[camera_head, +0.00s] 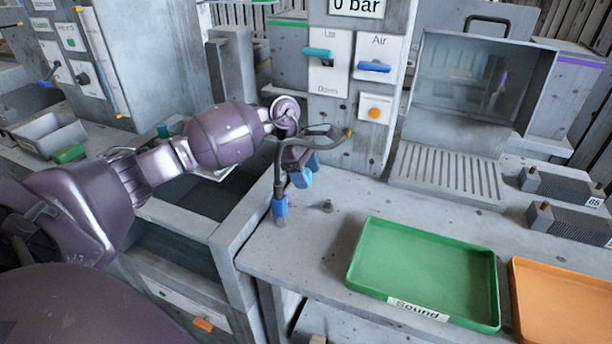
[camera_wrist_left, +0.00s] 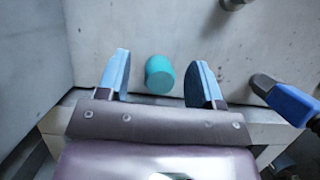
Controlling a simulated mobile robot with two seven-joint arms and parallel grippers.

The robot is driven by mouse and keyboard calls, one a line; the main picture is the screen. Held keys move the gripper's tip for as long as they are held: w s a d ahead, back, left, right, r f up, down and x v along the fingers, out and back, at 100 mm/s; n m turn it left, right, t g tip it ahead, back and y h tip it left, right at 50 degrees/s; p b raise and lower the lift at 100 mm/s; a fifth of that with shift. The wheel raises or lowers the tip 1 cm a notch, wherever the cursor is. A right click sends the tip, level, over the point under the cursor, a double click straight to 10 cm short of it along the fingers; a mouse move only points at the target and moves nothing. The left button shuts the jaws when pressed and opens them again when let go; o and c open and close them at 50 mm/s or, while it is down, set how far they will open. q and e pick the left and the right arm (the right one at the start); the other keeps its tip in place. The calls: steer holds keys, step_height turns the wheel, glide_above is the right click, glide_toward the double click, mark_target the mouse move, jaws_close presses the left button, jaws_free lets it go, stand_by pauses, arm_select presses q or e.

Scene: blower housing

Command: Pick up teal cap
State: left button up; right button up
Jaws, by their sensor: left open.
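The teal cap (camera_wrist_left: 160,75) shows in the left wrist view as a small rounded cylinder over the grey worktop. It sits between the two blue fingers of my left gripper (camera_wrist_left: 160,66), with a visible gap on each side. In the head view my left gripper (camera_head: 301,170) points down near the left edge of the worktop, below the hose. There I cannot tell the cap apart from the fingers. My left gripper is open. My right gripper is not in view.
A curved hose with a blue end (camera_head: 280,207) stands close to my left gripper; its blue part (camera_wrist_left: 288,102) is right of the fingers in the wrist view. A small metal peg (camera_head: 327,206) is nearby. A green tray (camera_head: 372,284) and an orange tray (camera_head: 560,300) lie to the right.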

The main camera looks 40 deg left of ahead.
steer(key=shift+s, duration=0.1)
arm_select(q)
steer(key=c, duration=1)
steer(key=shift+o, duration=0.2)
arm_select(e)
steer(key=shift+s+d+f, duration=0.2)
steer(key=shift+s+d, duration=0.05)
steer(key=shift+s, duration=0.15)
arm_select(q)
steer(key=shift+r, duration=0.15)
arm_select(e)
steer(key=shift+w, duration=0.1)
